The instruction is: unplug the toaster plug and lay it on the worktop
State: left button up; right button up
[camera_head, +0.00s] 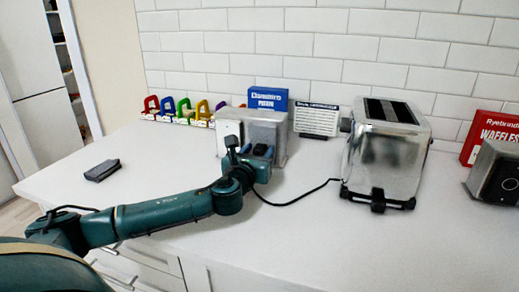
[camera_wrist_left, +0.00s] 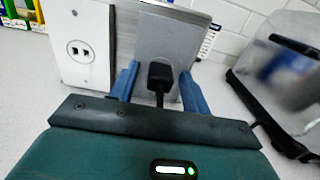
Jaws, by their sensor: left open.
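The toaster (camera_head: 385,150) is a shiny metal box with dark slots, standing on the white worktop (camera_head: 330,235). Its black cord (camera_head: 305,194) runs left along the worktop to my left gripper. In the left wrist view, the black toaster plug (camera_wrist_left: 160,78) sits at the right-hand face plate (camera_wrist_left: 172,38) of a grey socket block (camera_head: 268,127). My left gripper (camera_head: 262,152) is at the block; in the wrist view its blue fingers (camera_wrist_left: 160,84) are open, one on each side of the plug. Contact with the plug cannot be told. My right gripper is not in view.
A white plate with an empty socket (camera_wrist_left: 78,48) is on the block's left side. Behind stand a blue box (camera_head: 267,98), a printed card (camera_head: 317,119) and coloured padlock-like items (camera_head: 185,110). A dark flat object (camera_head: 102,170) lies left. The front worktop is clear.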

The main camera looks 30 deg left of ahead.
aim_at(258, 153)
pick_arm(q)
jog(key=shift+c, duration=0.4)
grip_shut()
jog(key=shift+s, duration=0.15)
jog(key=shift+p+v, duration=0.7)
jog(key=shift+v, duration=2.15)
jog(key=shift+d, duration=0.1)
jog(key=shift+s+d+p, duration=0.3)
jog(key=shift+s+d, duration=0.1)
jog(key=shift+d, duration=0.25)
jog(key=shift+s+d+p, duration=0.35)
jog(key=shift+d, duration=0.35)
jog(key=shift+s+d+p, duration=0.3)
jog(key=shift+s+d, duration=0.1)
jog(key=shift+d, duration=0.25)
jog(key=shift+s+d+p, duration=0.4)
jog(key=shift+s+d, duration=0.2)
jog(key=shift+d, duration=0.5)
jog(key=shift+s+d+p, duration=0.45)
jog(key=shift+s+d, duration=0.1)
jog(key=shift+d, duration=0.5)
jog(key=shift+s+d+p, duration=0.4)
jog(key=shift+s+d, duration=0.2)
jog(key=shift+d, duration=0.5)
